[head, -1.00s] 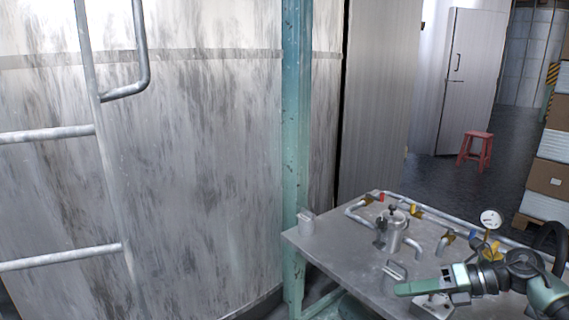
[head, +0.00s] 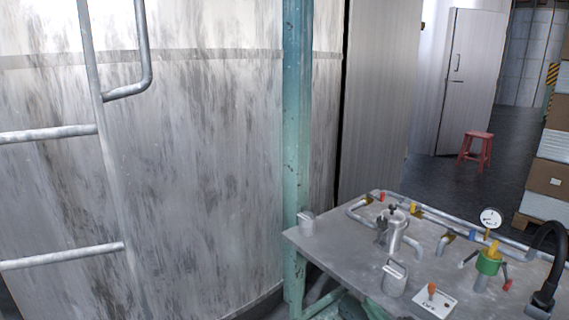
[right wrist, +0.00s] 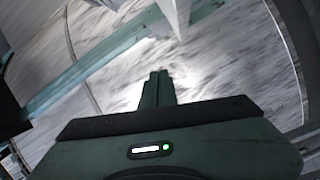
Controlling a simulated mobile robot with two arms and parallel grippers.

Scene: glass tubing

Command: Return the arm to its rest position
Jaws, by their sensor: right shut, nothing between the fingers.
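In the right wrist view my right gripper (right wrist: 157,78) is shut, its two green fingers together with nothing between them. It points toward the streaked pale tank wall and touches nothing that I can see. In the head view only a small green tip (head: 376,309) shows at the bottom edge, below the table's front edge, and it looks like this gripper. The rest of the right arm is out of the head view. My left gripper is in neither view.
A teal post (head: 297,120) and ladder rails (head: 60,133) stand before the tank.

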